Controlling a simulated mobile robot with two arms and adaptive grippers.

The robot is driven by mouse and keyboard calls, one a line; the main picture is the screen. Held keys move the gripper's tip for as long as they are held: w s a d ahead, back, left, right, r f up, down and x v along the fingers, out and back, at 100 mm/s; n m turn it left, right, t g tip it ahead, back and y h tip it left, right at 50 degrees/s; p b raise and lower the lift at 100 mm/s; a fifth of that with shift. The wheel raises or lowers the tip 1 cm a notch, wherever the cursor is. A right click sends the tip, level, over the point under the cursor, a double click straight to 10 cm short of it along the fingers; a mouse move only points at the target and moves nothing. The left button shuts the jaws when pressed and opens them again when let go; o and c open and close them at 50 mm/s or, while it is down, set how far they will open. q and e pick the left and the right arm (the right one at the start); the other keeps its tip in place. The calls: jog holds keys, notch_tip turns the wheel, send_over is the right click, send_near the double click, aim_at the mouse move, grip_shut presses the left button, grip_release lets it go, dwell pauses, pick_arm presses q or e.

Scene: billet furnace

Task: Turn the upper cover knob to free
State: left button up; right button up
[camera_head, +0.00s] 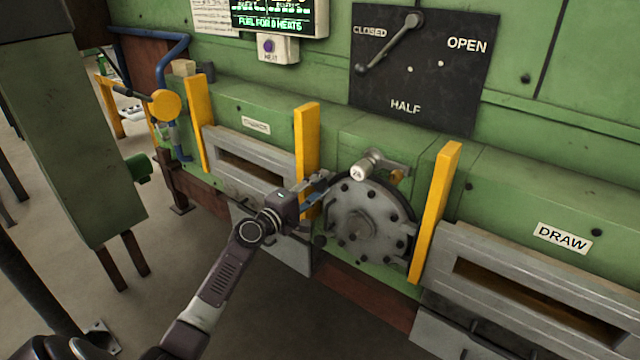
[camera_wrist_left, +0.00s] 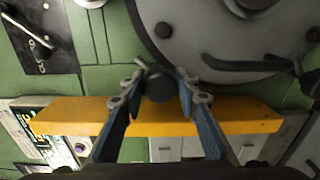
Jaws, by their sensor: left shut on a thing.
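The round grey cover (camera_head: 345,225) with bolts around its face sits on the green furnace wall. Its edge also shows at the top of the left wrist view (camera_wrist_left: 215,40). My left gripper (camera_head: 324,184) is at the cover's upper left edge. In the left wrist view my left gripper's two fingers (camera_wrist_left: 160,80) are shut on a small dark round knob, the upper cover knob (camera_wrist_left: 160,88), beside the cover's rim. The fingers hide this knob in the head view. A lower dark knob (camera_head: 319,241) shows at the cover's lower left. My right gripper is not in view.
Yellow posts stand left (camera_head: 306,150) and right (camera_head: 438,205) of the cover. A black lever plate (camera_head: 425,75) marked CLOSED, HALF and OPEN is higher up. The DRAW slot (camera_head: 530,295) is at right. The floor in front is clear.

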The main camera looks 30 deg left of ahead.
pick_arm(q)
jog(key=shift+f+n, duration=0.1)
jog(key=shift+n, duration=0.3)
jog(key=o, duration=0.9)
jog(key=shift+s, duration=0.1)
jog(key=s, duration=0.8)
jog(key=s+a, duration=0.1)
jog(key=s, duration=0.3)
jog(key=shift+w, duration=0.1)
